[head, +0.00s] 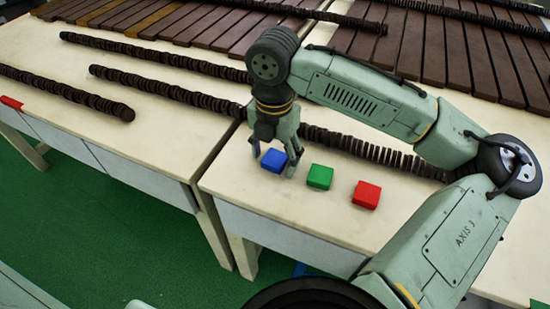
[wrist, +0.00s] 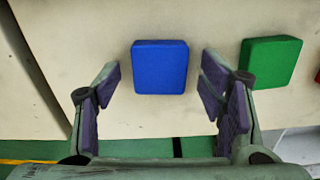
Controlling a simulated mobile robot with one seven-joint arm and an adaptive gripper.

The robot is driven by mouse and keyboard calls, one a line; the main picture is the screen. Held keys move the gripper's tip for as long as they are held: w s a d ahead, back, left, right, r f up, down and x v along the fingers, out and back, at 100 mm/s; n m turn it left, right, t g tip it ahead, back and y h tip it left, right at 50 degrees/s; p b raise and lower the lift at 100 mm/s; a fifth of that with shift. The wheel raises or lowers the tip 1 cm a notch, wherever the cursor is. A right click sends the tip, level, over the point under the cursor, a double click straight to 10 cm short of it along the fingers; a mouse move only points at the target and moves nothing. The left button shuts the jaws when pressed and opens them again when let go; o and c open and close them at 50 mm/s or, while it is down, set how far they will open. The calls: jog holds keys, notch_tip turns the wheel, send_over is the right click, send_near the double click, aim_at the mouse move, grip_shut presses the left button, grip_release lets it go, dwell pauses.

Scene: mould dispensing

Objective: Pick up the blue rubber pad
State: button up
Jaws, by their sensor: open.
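The blue rubber pad (head: 273,160) is a small square block lying on the pale tabletop, the leftmost of a row. In the wrist view the blue pad (wrist: 160,67) lies flat, between and just beyond the line of my fingers. My gripper (head: 273,157) is open and points down over the pad in the head view. In the wrist view my gripper (wrist: 160,80) shows its two purple-padded fingers spread on either side of the pad, with a gap to each side. Nothing is held.
A green pad (head: 320,177) and a red pad (head: 366,194) lie to the right of the blue one. A row of dark discs (head: 370,154) runs behind them. The table's front edge (head: 290,251) is close, and a gap separates it from the left table (head: 110,132).

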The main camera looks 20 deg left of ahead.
jog(key=shift+c, duration=0.3)
jog(key=c, duration=1.2)
